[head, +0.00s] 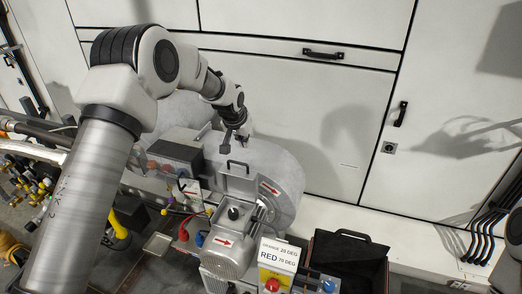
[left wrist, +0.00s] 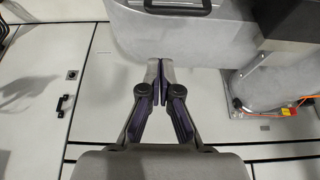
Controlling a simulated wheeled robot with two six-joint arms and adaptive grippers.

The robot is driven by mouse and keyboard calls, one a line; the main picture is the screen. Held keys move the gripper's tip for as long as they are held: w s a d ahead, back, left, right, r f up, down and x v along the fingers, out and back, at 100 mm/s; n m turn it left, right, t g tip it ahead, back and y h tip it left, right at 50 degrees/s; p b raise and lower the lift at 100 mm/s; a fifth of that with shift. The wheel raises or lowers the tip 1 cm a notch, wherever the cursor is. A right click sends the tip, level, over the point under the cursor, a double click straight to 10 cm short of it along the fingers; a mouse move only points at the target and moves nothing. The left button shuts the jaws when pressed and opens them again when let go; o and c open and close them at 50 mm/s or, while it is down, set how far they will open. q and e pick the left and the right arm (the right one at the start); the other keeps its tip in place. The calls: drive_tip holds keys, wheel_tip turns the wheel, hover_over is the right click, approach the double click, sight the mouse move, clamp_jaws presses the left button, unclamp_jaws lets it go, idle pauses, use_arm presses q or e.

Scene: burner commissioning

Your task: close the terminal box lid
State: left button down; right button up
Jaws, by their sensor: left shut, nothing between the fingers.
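The grey terminal box (head: 248,219) sits on top of the grey motor (head: 225,258) in the head view. Its lid (head: 237,187) appears to stand raised at the back of the box, with a black handle (head: 238,164) at its upper edge. My left gripper (head: 227,146) is shut and empty, just behind and above the handle. In the left wrist view the closed fingers (left wrist: 160,66) point toward a grey surface with a black handle (left wrist: 180,8) at the top edge, apart from it. My right gripper is not in view.
A round grey blower housing (head: 287,180) stands behind the motor. A dark box (head: 176,152) is left of the lid. A sign (head: 278,254) and an open black case (head: 345,262) are at the front right. White cabinet panels (head: 300,95) close off the back.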

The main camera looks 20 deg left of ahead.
use_arm(q)
drive_tip(key=v, duration=0.4)
drive_tip(key=p, duration=0.3)
hover_over(243, 169)
drive_tip(key=shift+t, duration=0.3)
wheel_tip(243, 169, down, 10)
drive_tip(key=shift+w+r, duration=0.15)
drive_tip(key=shift+s, duration=0.3)
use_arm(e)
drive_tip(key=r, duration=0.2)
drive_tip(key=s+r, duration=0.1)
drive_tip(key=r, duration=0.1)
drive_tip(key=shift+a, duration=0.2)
use_arm(q)
drive_tip(key=shift+w, duration=0.1)
